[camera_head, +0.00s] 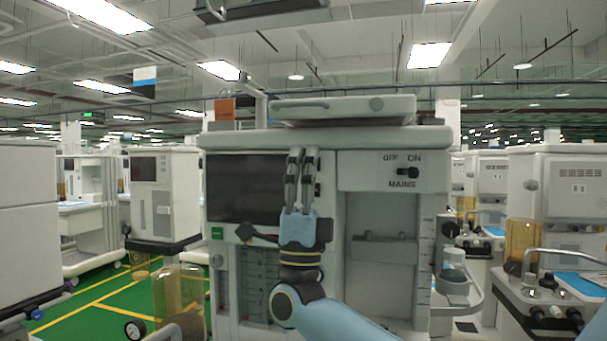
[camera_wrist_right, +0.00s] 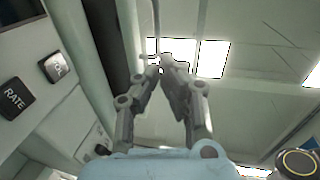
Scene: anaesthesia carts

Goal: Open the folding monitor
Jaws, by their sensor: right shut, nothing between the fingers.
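The folding monitor (camera_head: 343,109) is a pale flat slab lying folded down on top of the middle anaesthesia cart (camera_head: 385,215). My right gripper (camera_head: 303,152) is in front of the cart with its fingers pointing up. Its tips are just below the cart's top edge, and appear apart from the monitor. In the right wrist view the fingertips of my right gripper (camera_wrist_right: 165,68) come together with nothing between them. My left gripper is in neither view.
The cart's front has a dark screen (camera_head: 245,187) left of my gripper and a mains switch (camera_head: 407,171) to the right. Other carts stand left (camera_head: 165,195) and right (camera_head: 570,195). In the wrist view, black buttons (camera_wrist_right: 57,68) are close on the left.

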